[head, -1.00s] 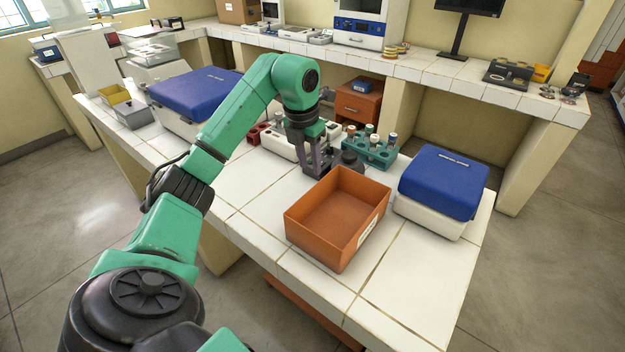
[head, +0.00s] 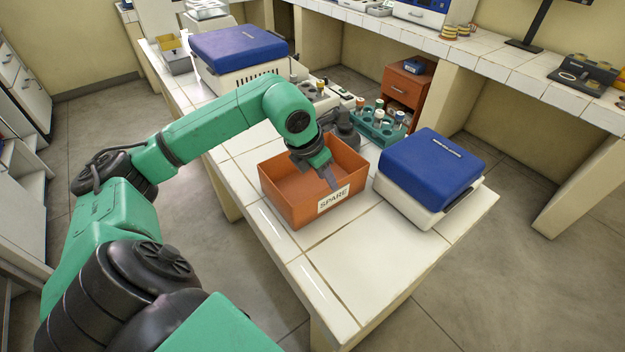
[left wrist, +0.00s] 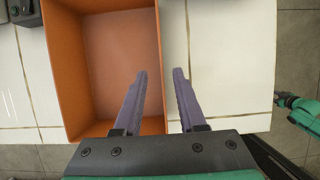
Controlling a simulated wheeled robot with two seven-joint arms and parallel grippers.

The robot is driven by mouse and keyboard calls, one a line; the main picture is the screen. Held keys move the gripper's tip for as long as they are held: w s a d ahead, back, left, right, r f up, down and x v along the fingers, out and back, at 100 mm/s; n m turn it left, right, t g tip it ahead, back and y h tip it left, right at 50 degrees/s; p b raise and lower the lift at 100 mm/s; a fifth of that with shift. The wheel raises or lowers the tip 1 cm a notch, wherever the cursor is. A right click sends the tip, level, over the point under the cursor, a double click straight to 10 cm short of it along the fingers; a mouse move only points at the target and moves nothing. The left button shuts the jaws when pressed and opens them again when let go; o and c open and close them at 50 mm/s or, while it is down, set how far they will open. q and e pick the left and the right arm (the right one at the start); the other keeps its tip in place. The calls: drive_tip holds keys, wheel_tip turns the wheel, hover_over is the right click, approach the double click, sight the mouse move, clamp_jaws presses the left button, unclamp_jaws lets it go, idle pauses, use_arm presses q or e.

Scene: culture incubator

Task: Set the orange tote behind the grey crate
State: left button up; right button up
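The orange tote (head: 283,197), with a "SPARE" label on one wall, sits upright on the tiled bench. My left gripper (head: 331,184) points down at the labelled wall. In the left wrist view the gripper (left wrist: 160,74) is open, its purple-grey fingers on either side of the tote wall (left wrist: 162,50), with gaps showing. The tote's interior looks empty. A small grey crate (head: 180,65) stands at the far left end of the bench beside a yellow container; it is small in view. My right gripper is not seen.
A blue-lidded white box (head: 430,170) stands close to the tote's right. A teal tube rack (head: 378,130) stands behind it. A larger blue-lidded box (head: 238,50) stands between tote and grey crate. The bench corner in front is clear.

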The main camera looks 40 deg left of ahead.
use_arm(q)
drive_tip(key=p, duration=0.3)
hover_over(336, 205)
wheel_tip(336, 205, down, 8)
drive_tip(key=shift+a+r, duration=0.15)
drive_tip(key=shift+r, duration=0.05)
drive_tip(key=shift+f, duration=0.2)
clamp_jaws()
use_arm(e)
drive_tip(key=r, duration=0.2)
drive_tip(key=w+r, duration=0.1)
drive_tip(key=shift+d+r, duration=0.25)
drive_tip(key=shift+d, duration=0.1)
use_arm(q)
drive_tip(key=shift+w+r, duration=0.1)
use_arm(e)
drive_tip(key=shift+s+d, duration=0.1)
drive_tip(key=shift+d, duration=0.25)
